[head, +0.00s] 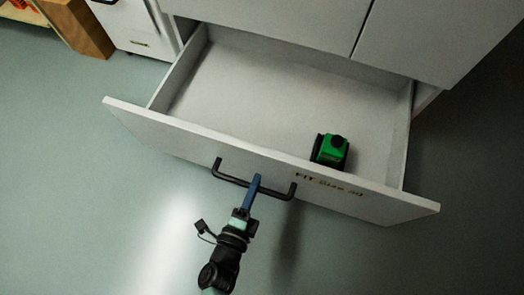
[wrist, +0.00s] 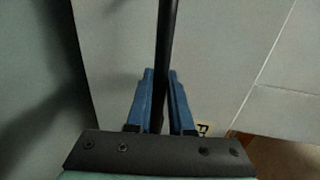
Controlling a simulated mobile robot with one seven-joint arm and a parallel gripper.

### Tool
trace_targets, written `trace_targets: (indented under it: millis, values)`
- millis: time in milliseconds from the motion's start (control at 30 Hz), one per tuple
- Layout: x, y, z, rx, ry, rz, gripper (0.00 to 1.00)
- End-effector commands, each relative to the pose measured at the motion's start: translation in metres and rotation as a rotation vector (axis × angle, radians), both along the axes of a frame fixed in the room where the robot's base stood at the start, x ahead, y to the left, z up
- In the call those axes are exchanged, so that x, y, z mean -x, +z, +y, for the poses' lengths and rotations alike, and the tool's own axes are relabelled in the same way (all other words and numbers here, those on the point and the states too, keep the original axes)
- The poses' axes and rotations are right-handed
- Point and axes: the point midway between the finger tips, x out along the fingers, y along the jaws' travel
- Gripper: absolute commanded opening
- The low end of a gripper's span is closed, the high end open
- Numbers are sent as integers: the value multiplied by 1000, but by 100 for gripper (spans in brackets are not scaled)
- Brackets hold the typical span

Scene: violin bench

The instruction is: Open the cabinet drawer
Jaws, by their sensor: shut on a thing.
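The cabinet drawer (head: 380,202) is white and stands pulled well out of the cabinet (head: 310,25). A black bar handle (head: 226,179) is fixed to its front. My gripper (head: 254,186) has blue fingers and is shut on the handle near its middle. In the wrist view, the handle (wrist: 167,40) runs as a dark bar between the blue fingers (wrist: 161,95) of my gripper. The drawer's inside shows in the head view, with a green and black object (head: 331,149) in its right front part. Dark lettering marks the drawer front right of the handle.
A white unit (head: 135,28) with a label stands at the upper left, beside a wooden piece (head: 80,28). The greenish floor (head: 70,200) in front and to the left of the drawer is clear.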

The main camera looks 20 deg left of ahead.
Motion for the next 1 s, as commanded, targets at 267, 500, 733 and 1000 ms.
trace_targets:
  millis: [267,500,733,1000]
  values:
    - [26,0,0,0,0,0,0]
    - [30,1,0,1,0,-2,0]
    - [29,1,0,1,0,-2,22]
    - [29,0,0,0,1,-1,50]
